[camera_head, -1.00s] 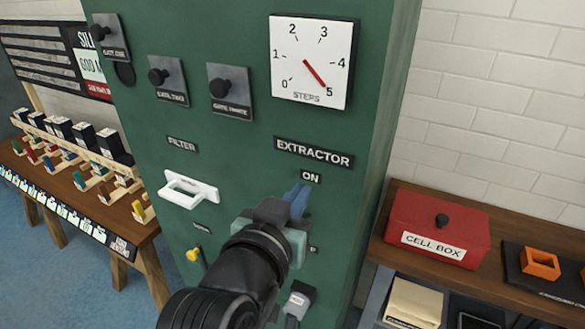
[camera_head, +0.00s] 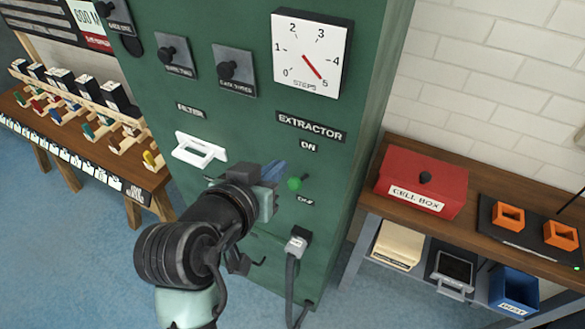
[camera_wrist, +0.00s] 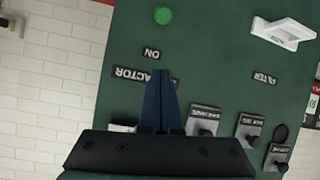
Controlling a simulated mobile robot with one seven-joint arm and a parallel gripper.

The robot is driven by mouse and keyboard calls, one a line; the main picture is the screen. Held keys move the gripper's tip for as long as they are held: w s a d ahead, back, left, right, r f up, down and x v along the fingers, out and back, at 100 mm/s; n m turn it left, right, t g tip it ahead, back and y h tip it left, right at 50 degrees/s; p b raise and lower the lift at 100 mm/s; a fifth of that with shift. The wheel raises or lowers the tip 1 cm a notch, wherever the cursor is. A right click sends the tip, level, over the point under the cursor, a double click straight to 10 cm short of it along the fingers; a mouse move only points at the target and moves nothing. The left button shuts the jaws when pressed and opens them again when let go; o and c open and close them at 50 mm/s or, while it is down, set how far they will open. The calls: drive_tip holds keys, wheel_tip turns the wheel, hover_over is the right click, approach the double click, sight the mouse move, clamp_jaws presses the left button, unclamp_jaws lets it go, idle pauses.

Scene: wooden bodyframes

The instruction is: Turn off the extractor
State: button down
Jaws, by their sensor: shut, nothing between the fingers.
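The extractor switch is a green ball knob (camera_head: 295,184) on a short dark stem on the green cabinet. In the head view it shows between the ON label (camera_head: 308,147) and the OFF label (camera_head: 305,201); I cannot tell its exact setting. My gripper (camera_head: 276,170) has its blue fingers shut and empty, just left of and slightly above the knob. In the wrist view, which is turned over, the knob (camera_wrist: 163,15) lies beyond the shut fingertips (camera_wrist: 160,72), with a gap in the picture. The EXTRACTOR label (camera_head: 311,128) is above the switch.
A white filter handle (camera_head: 200,149) is left of my gripper. A grey plug with a cable (camera_head: 296,244) is below the switch. A STEPS dial (camera_head: 312,54) points at 5. A bench with a red cell box (camera_head: 422,180) stands right.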

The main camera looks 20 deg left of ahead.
sight(292, 181)
drive_tip(key=p+x, duration=0.3)
drive_tip(key=x, duration=0.7)
drive_tip(key=shift+s+d+f+p, duration=0.25)
drive_tip(key=shift+s+f+p, duration=0.5)
drive_tip(key=shift+s+f, duration=0.35)
drive_tip(key=shift+s+d+f, duration=0.1)
drive_tip(key=shift+s+f, duration=0.15)
drive_tip(key=shift+s, duration=0.1)
drive_tip(key=shift+f, duration=0.15)
drive_tip(key=shift+s+f+b, duration=0.15)
drive_tip(key=shift+f+b, duration=0.1)
drive_tip(key=shift+b, duration=0.65)
drive_tip(key=shift+r, duration=0.1)
drive_tip(key=shift+t, duration=0.3)
